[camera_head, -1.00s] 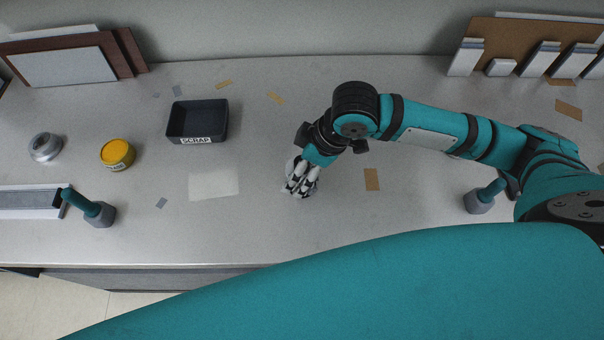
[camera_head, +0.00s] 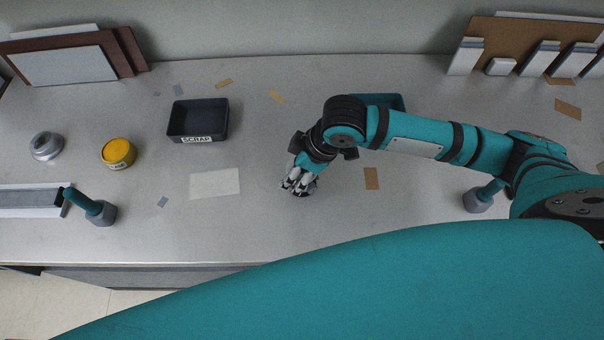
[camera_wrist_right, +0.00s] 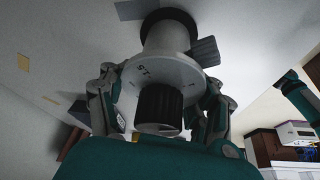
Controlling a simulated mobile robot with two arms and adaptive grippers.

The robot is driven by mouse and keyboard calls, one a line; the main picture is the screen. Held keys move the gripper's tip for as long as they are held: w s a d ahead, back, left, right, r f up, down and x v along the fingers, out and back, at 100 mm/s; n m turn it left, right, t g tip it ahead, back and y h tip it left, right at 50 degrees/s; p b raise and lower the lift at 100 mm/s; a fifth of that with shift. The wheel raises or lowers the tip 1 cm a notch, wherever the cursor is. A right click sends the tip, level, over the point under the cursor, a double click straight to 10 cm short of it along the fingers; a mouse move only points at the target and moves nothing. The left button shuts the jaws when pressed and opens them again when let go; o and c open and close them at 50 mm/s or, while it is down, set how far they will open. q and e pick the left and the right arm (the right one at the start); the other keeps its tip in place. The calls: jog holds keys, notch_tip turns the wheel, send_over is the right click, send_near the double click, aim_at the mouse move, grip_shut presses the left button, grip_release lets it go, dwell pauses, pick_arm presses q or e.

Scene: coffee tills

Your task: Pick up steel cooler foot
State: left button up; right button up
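The steel cooler foot, as I take it, is a grey round metal piece (camera_wrist_right: 165,72) in the right wrist view. It has a wide lettered flange, a ribbed black knob toward the camera, a black ring at the far end and a grey side tab. My right gripper (camera_wrist_right: 160,100) has its fingers on both sides of the flange; whether they press on it is unclear. In the head view my right gripper (camera_head: 299,183) is low over the middle of the bench, and its fingers mostly hide the piece. My left gripper is not in view.
A black scrap tray (camera_head: 197,138), a yellow tin (camera_head: 118,154) and a silver flanged part (camera_head: 46,146) stand at left. Teal-handled tools stand at the left (camera_head: 100,212) and right (camera_head: 479,200). A teal tray (camera_head: 392,101) is partly behind my arm. The bench front centre is clear.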

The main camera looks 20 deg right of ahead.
jog(key=shift+c, duration=1.4)
jog(key=shift+r, duration=0.1)
